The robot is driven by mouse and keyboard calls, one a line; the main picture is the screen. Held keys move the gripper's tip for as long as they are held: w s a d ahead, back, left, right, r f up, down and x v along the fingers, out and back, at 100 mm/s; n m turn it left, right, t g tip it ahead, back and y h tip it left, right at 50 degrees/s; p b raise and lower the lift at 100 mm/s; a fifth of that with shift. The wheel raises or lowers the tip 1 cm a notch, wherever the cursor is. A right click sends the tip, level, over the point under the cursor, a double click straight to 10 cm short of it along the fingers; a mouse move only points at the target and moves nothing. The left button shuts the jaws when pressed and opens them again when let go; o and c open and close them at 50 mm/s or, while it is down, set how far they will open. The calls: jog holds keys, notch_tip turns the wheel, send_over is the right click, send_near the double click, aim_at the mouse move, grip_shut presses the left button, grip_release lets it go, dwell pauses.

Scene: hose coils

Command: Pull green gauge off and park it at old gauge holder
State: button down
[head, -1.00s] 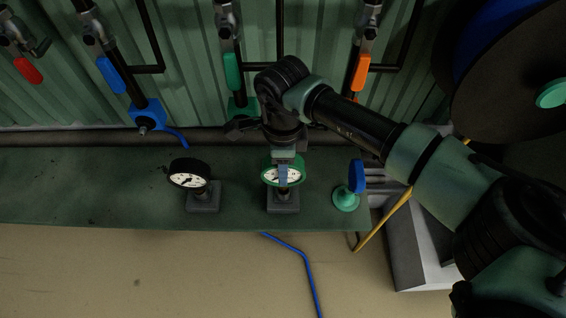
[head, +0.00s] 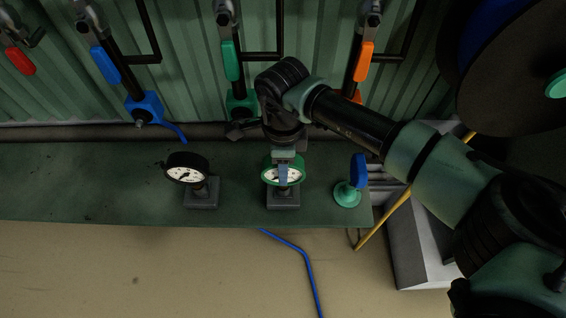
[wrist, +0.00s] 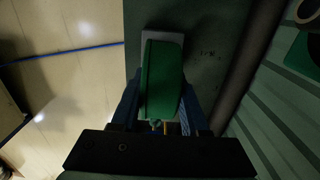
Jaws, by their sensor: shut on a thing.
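The green gauge (head: 271,171) has a white dial and stands upright over a grey square holder (head: 284,201) on the dark green bench. My gripper (head: 283,172) is above it, and one blue finger crosses the dial. In the wrist view the green gauge body (wrist: 161,82) lies between the two blue fingers of my gripper (wrist: 160,112), which is shut on it. Whether the gauge's stem is still seated in the holder cannot be told. A black-rimmed gauge (head: 186,168) stands on another grey holder (head: 203,194) to the left. No holder is labelled as old.
Valves with coloured handles, such as the teal one (head: 231,61), line the wall behind. The bench (head: 90,185) is clear at left. A hose reel (head: 515,85) is at upper right.

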dwell(0.4)
jog(key=shift+c, duration=1.6)
grip_release()
jog(key=shift+r, duration=0.1)
jog(key=shift+r+p, duration=1.65)
jog(key=shift+r, duration=0.5)
jog(key=shift+r, duration=0.1)
notch_tip(320, 180, up, 13)
jog(key=shift+a, duration=0.1)
